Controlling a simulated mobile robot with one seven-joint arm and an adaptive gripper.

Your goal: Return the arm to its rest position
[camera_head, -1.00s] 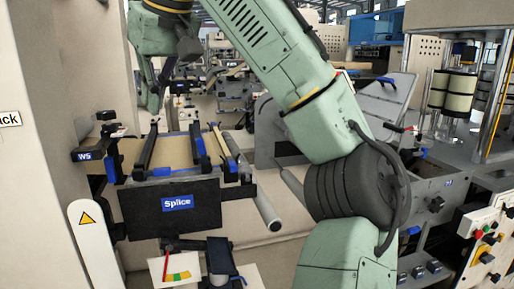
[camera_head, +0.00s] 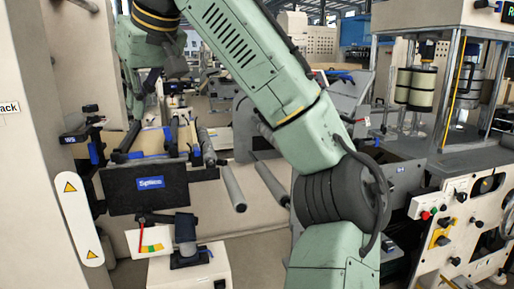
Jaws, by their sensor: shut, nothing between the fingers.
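My green arm (camera_head: 270,75) rises from the bottom middle, bends at a dark ribbed joint (camera_head: 335,195) and reaches up to the upper left. Its wrist section (camera_head: 145,45) hangs over the far side of the splice table (camera_head: 150,140). My gripper (camera_head: 137,112) is small and dark, points down, and is shut and empty. It is partly lost against the dark bars of the table, so I cannot tell its exact height above it. The table has a black front panel with a blue Splice label (camera_head: 150,183).
A white post with warning signs (camera_head: 78,215) stands at the left, beside a pale machine wall (camera_head: 35,130). A white box (camera_head: 190,268) is at the bottom. A machine panel with buttons and a handwheel (camera_head: 465,225) stands at the right. Open floor shows between.

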